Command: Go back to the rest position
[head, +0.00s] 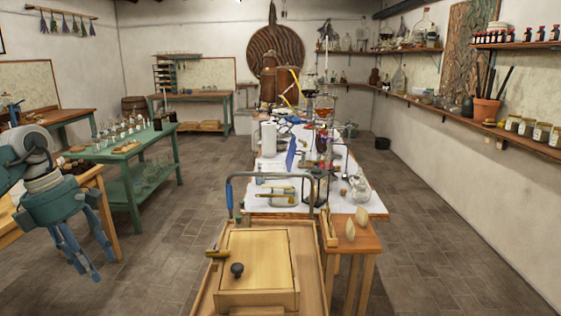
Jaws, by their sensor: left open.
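My left gripper (82,256) hangs at the lower left of the head view, with its fingers pointing down and spread apart. It is open and nothing shows between the fingers. It is in front of the wooden table (108,215) at the left edge, over the tiled floor. The upper part of my left arm comes in from the left edge. My right gripper is not in the view.
A wooden cart (312,262) with a lidded box (262,258) and a metal handle (270,176) stands close in front. Behind it is a long cluttered table (365,208). A green table (160,149) with glassware stands at left. Tiled floor is clear between them and at right.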

